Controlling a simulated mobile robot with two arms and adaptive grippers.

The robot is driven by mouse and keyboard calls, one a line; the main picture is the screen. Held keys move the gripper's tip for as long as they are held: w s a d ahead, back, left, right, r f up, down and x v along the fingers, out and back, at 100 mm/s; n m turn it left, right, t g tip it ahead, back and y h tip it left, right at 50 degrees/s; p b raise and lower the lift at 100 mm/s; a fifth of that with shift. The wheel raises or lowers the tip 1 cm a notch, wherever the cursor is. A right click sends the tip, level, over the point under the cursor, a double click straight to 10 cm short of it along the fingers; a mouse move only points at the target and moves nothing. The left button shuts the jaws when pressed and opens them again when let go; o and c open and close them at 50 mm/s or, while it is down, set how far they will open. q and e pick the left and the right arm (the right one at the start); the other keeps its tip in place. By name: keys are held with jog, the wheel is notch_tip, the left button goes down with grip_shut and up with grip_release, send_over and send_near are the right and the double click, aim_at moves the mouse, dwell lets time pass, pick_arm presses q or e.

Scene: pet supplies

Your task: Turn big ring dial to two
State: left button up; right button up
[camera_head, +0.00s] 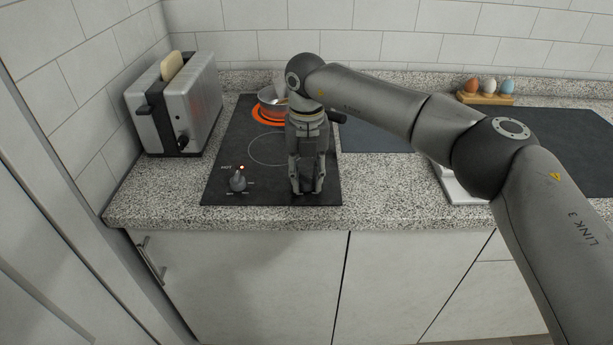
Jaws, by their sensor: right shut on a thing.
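The black cooktop (222,172) is set in the speckled counter. One dial (238,183) stands uncovered at its front left, with a small lit orange light and the word HOT beside it. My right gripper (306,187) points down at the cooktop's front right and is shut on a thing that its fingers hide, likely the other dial. I cannot read that dial's setting. A ring outline (266,149) shows unlit mid-cooktop, partly covered by my gripper. A ring (264,117) at the back glows orange under a metal pot (268,103). My left gripper is not in view.
A toaster (176,105) with bread (172,65) stands left of the cooktop by the wall. Several eggs sit in a wooden holder (486,98) at the back right. A dark panel (560,135) lies at right. My right arm spans the counter.

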aim_at(306, 175)
jog(key=shift+m, duration=0.7)
jog(key=o, duration=1)
jog(key=shift+r, duration=0.15)
notch_tip(306, 175, up, 12)
jog(key=shift+f, duration=0.15)
